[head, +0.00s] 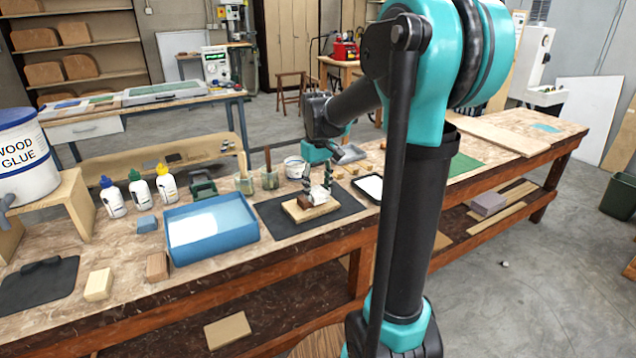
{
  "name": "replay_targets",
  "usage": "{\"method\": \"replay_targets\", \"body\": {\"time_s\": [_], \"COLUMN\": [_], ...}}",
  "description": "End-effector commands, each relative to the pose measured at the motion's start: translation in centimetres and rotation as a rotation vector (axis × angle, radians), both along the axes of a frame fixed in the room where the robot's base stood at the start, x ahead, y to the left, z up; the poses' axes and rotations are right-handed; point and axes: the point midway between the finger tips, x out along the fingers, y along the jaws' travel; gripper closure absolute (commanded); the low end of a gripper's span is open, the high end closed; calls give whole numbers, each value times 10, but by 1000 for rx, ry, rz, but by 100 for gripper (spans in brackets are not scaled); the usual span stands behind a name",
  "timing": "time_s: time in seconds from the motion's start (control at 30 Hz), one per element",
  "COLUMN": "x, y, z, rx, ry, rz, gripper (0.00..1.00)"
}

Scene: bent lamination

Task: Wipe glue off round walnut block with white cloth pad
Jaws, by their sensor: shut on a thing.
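My gripper (318,188) is low over the black mat (350,206) on the workbench, fingers pointing down. Its fingers stand some way apart, shut on a small pale thing; at this size I cannot tell for certain whether that is the white cloth pad. Just below the fingertips are a small dark brown block (304,202) and a pale wood piece (318,211) on the mat. The dark block may be the walnut block, but its round shape and any glue on it are too small to make out.
A blue tray (185,257) with a white sheet is left of the mat. Glue bottles (139,189), jars (244,184) and a white tub (294,167) stand behind. A black-rimmed white tray (369,187) is to the right. A large glue barrel (22,160) stands far left.

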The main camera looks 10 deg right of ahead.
Motion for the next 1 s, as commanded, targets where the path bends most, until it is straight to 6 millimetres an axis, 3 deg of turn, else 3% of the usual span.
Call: {"method": "replay_targets", "body": {"time_s": [0.67,1.0], "x": [17,30], "y": [6,-31], "z": [-72,-70], "rx": [0,0], "ry": [0,0], "rz": [0,-3], "gripper": [76,76]}}
